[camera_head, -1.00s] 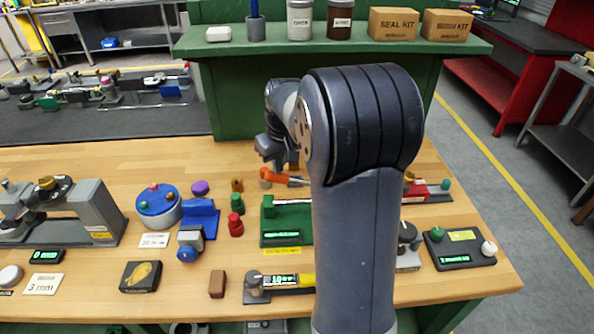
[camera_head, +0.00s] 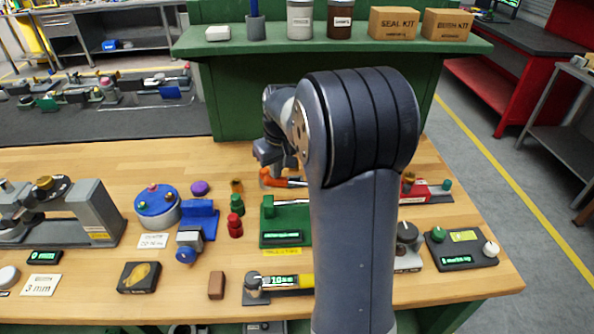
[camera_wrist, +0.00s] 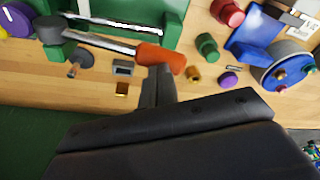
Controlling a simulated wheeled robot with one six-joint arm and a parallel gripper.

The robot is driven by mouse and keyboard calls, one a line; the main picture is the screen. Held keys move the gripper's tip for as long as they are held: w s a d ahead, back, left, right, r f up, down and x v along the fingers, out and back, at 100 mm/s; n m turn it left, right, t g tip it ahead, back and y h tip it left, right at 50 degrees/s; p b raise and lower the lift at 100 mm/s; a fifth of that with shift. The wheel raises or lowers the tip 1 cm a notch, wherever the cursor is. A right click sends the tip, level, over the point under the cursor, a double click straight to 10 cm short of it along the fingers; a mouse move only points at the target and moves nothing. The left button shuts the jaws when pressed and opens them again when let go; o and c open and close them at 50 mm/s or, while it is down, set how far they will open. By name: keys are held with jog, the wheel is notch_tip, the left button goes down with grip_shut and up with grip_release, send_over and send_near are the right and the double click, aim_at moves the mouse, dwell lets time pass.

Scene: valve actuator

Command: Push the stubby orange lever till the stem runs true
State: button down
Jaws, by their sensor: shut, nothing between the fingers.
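The lever's stubby orange grip (camera_head: 268,178) shows at the back of the bench, behind the green fixture (camera_head: 290,215). In the wrist view the orange grip (camera_wrist: 158,57) sits on a steel rod that runs left to a dark round hub (camera_wrist: 49,30). A straight steel bar (camera_wrist: 130,27) lies along the green block there. My gripper (camera_wrist: 160,80) is shut and empty, its fingertips right at the orange grip; I cannot tell whether they touch it. In the head view my gripper (camera_head: 280,158) is just above the grip, and my arm hides the hub side.
Green and red knobbed parts (camera_head: 236,215) and a blue round unit (camera_head: 157,205) stand to the left. A red fixture (camera_head: 420,190) stands to the right. A green shelf (camera_head: 330,45) rises behind.

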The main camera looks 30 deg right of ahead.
aim_at(275, 181)
jog(key=shift+f, duration=0.15)
jog(key=shift+a+f+b, duration=0.15)
jog(key=shift+f+b, duration=0.35)
jog(key=shift+f, duration=0.4)
jog(key=shift+w+a+f+b, duration=0.1)
jog(key=shift+f+b, duration=0.35)
jog(key=shift+f, duration=0.35)
dwell(0.6)
jog(key=shift+f+b, duration=0.3)
jog(key=shift+b, duration=0.1)
jog(key=shift+r, duration=0.25)
jog(key=shift+s+d+r+p, duration=0.15)
jog(key=shift+d+r+p, duration=0.25)
jog(key=shift+r+p, duration=1)
jog(key=shift+s+d+r+p, duration=0.2)
jog(key=shift+d+r+p, duration=0.2)
jog(key=shift+r+p, duration=1.05)
jog(key=shift+s+d+r+p, duration=0.15)
jog(key=shift+d+r+p, duration=0.25)
jog(key=shift+r+p, duration=1)
